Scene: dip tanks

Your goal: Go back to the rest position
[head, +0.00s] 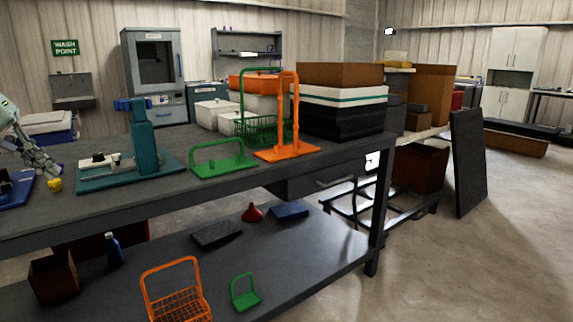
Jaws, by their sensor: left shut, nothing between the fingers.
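My left gripper (48,168) is at the far left of the head view, over the left end of the dark workbench (235,192). Its fingers are shut with nothing held. They point down towards a small yellow object (54,185) on the bench; I cannot tell whether they touch it. My right gripper is not in view.
A teal stand (147,150), a green holder (222,165) and an orange rack (287,150) stand on the bench. Stacked boxes (340,110) are behind. The lower shelf (290,255) holds baskets and a bottle. A dark panel (467,160) stands right; the floor (500,260) there is clear.

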